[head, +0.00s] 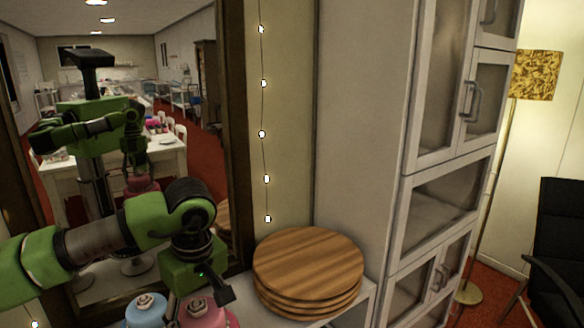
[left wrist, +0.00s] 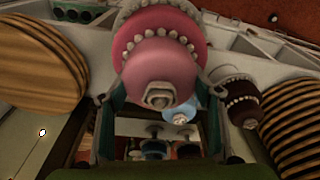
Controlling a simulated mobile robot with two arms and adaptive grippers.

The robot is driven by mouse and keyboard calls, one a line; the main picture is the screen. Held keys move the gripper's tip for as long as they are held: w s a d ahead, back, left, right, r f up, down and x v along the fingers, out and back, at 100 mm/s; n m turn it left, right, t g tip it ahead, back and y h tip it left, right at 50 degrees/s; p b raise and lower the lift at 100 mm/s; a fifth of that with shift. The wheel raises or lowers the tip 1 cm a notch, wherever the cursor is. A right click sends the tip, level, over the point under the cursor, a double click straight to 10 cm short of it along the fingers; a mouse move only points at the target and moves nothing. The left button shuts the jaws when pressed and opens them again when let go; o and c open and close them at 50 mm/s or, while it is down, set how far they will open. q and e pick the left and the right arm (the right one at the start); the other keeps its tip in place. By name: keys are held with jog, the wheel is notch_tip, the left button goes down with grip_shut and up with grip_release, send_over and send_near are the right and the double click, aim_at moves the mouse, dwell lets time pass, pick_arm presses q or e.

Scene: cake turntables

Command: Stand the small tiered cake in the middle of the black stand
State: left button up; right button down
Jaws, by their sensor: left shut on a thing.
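A pink tiered cake (left wrist: 158,62) with white piped beads and a swirl on top fills the middle of the left wrist view. In the head view its top (head: 203,312) shows at the bottom edge. My left gripper (head: 198,297) is above it, with a finger on each side, shut on the cake. Whether the cake rests on a surface or hangs clear cannot be told. A blue cake (head: 145,311) stands beside it, also in the left wrist view (left wrist: 181,113). The black stand does not show clearly. My right gripper is not in view.
A stack of round wooden boards (head: 308,262) lies on a white shelf (head: 365,300) to the right of my gripper. A dark cake (left wrist: 238,97) is near the held cake. A large mirror stands behind my left arm. A tall white cabinet (head: 440,150) stands at the right.

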pick_arm(q)
jog(key=s+a+m+h, duration=0.1)
jog(key=s+m, duration=0.8)
jog(key=s, duration=0.2)
jog(key=shift+s+a+f+m+t, duration=0.2)
jog(key=shift+s+f+m+t, duration=0.1)
jog(key=shift+m, duration=0.1)
jog(key=shift+w, duration=0.15)
